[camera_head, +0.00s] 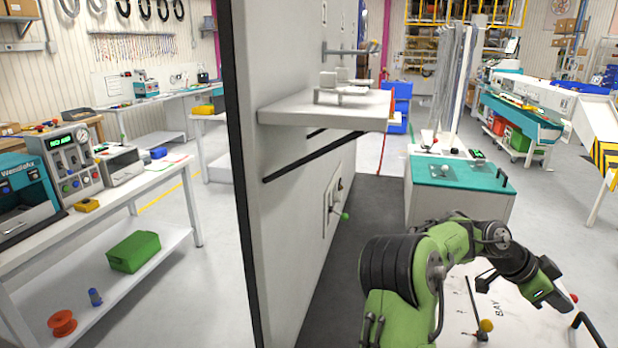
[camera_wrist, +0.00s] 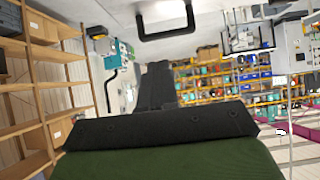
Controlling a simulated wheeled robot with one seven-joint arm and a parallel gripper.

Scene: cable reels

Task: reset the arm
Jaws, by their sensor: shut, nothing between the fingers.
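My gripper (camera_wrist: 157,82) shows in the wrist view as dark fingers together in the middle, above a wide dark palm and a green part. Nothing shows between the fingers. In the head view my green arm with a black sleeve rises at the lower right, bends at an elbow and reaches to the right, with its dark end part low over a white surface (camera_head: 520,318) marked BAY. The fingertips are hard to make out there. In the wrist view a black handle (camera_wrist: 165,30) on a pale surface shows beyond the fingers.
A tall grey panel (camera_head: 290,230) with a shelf (camera_head: 325,112) and a green-knobbed lever (camera_head: 344,216) stands left of my arm. A teal-topped cabinet (camera_head: 458,174) is behind the arm. A yellow ball-knob (camera_head: 486,325) is beside the arm's end. Open floor lies at the right.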

